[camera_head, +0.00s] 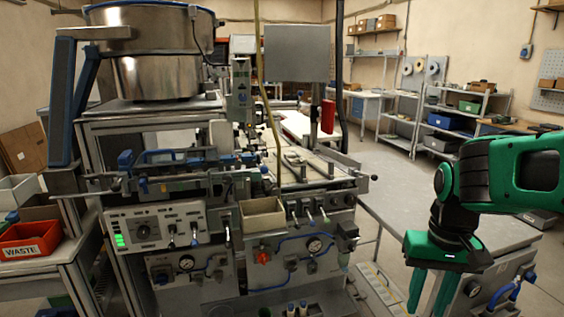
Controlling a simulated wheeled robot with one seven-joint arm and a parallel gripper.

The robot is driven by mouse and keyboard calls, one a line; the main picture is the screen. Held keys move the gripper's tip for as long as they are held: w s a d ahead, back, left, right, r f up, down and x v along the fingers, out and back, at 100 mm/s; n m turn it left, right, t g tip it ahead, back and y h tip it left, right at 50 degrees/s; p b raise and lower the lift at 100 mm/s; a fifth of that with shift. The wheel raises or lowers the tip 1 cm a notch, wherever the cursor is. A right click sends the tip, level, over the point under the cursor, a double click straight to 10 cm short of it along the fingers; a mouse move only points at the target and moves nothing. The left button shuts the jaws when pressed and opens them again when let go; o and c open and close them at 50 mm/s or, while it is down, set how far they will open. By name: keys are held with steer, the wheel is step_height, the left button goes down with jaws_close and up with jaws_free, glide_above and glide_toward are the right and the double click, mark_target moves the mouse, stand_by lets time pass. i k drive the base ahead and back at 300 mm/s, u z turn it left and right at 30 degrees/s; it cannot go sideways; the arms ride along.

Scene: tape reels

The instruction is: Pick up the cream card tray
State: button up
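A cream open-topped tray (262,216) sits at the front of the machine, just right of the control panel with dials. It looks empty, though its floor is only partly seen. My green gripper (427,298) is at the lower right, well to the right of the tray and apart from it. Its two fingers point down with a gap between them and nothing seen in the gap. The fingertips are near or past the bottom edge of the picture.
Levers and knobs (308,212) stand close right of the tray, and a control panel (155,228) is on its left. A red waste bin (30,241) and another cream box (17,191) are at far left. A grey bench top (440,218) lies behind my gripper.

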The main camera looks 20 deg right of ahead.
mark_target(291, 157)
steer(key=i, duration=1.45)
steer(key=z, duration=0.1)
